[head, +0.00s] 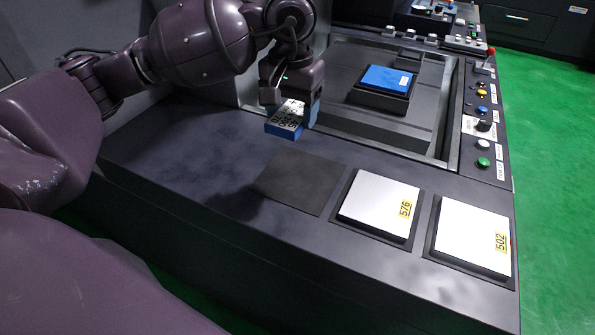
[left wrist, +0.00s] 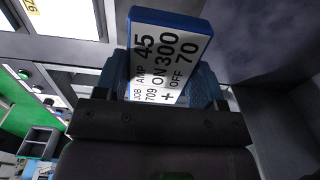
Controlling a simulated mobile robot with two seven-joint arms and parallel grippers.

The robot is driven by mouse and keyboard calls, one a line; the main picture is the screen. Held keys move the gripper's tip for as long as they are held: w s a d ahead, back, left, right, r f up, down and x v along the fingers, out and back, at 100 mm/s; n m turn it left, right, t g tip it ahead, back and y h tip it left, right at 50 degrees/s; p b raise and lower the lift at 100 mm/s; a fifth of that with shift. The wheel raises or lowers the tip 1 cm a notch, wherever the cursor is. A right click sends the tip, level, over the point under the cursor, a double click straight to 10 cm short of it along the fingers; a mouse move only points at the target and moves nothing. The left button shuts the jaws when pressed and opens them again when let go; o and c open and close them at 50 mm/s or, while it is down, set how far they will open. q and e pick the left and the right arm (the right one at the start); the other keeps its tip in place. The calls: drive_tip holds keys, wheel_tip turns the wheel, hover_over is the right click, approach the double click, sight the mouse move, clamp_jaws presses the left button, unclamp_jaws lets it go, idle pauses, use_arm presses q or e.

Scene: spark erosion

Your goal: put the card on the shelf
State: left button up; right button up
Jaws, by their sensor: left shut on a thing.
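The card (head: 284,130) is a blue-edged slab with a white face of black print. In the left wrist view the card (left wrist: 165,60) reads JOB 709, AMP 45, ON 300, OFF 70. My left gripper (head: 292,108) is shut on it and holds it above the dark ledge (head: 190,145), left of the sunken bay. The card appears clear of the ledge. Which surface is the shelf, I cannot tell; the long dark ledge runs along the front. My right gripper does not show.
A bare dark square pad (head: 302,183) lies on the ledge. White plates marked 576 (head: 375,205) and 502 (head: 468,238) sit on pads to its right. A blue-topped block (head: 387,79) stands in the bay. A button panel (head: 482,125) lines the right edge.

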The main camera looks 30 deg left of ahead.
sight(293, 185)
use_arm(q)
wheel_tip(293, 185, down, 17)
drive_tip(key=shift+f, duration=0.1)
drive_tip(key=o, duration=1)
drive_tip(key=shift+c, duration=0.2)
